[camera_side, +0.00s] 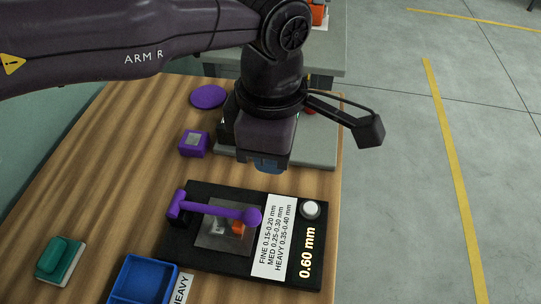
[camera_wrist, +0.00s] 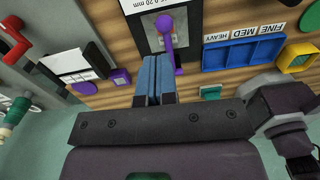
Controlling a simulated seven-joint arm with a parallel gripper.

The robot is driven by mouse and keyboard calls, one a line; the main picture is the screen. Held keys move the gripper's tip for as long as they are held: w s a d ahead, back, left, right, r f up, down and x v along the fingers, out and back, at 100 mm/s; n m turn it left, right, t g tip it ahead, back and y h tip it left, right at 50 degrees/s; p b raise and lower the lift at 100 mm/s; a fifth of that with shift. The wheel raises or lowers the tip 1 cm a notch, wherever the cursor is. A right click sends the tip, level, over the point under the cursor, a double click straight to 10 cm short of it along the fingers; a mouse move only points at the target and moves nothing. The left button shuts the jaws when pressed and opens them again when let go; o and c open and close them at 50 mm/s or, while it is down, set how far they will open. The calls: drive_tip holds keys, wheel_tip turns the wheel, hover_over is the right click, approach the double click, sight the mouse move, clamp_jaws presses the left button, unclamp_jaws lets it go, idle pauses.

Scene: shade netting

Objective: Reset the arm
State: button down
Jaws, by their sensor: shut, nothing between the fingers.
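My gripper (camera_side: 268,168) is shut and empty, with blue fingers. In the side view it hangs above the table, just behind the black gauge board (camera_side: 190,247). In the wrist view my shut fingers (camera_wrist: 155,72) point at the gauge. A purple lever arm (camera_side: 215,209) with a round knob lies across the grey square plate (camera_side: 208,240) of the gauge. It also shows in the wrist view (camera_wrist: 168,42), just beyond my fingertips. A small orange piece (camera_side: 238,227) sits under the knob end. The gauge display reads 0.60 mm, beside a white button (camera_side: 310,209).
A purple block (camera_side: 194,143) and a purple disc (camera_side: 209,97) lie behind the gauge. A blue tray (camera_side: 143,280) and a green block (camera_side: 60,258) are at the front left. The wrist view shows a yellow box (camera_wrist: 298,57) and a red handle (camera_wrist: 13,33).

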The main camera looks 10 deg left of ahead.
idle(0.4)
drive_tip(key=s+a+r+m, duration=0.1)
drive_tip(key=a+r+m, duration=0.3)
drive_tip(key=a+m, duration=0.5)
drive_tip(key=s+a+r+m, duration=0.1)
drive_tip(key=a+r+m, duration=0.2)
drive_tip(key=a+m, duration=0.6)
drive_tip(key=s+a+r+t, duration=0.3)
drive_tip(key=s+a, duration=0.4)
drive_tip(key=a, duration=0.5)
drive_tip(key=s+a+r+t, duration=0.2)
drive_tip(key=s+a+r, duration=0.2)
drive_tip(key=s+a, duration=0.4)
drive_tip(key=shift+a+t, duration=0.4)
drive_tip(key=shift+a, duration=1.9)
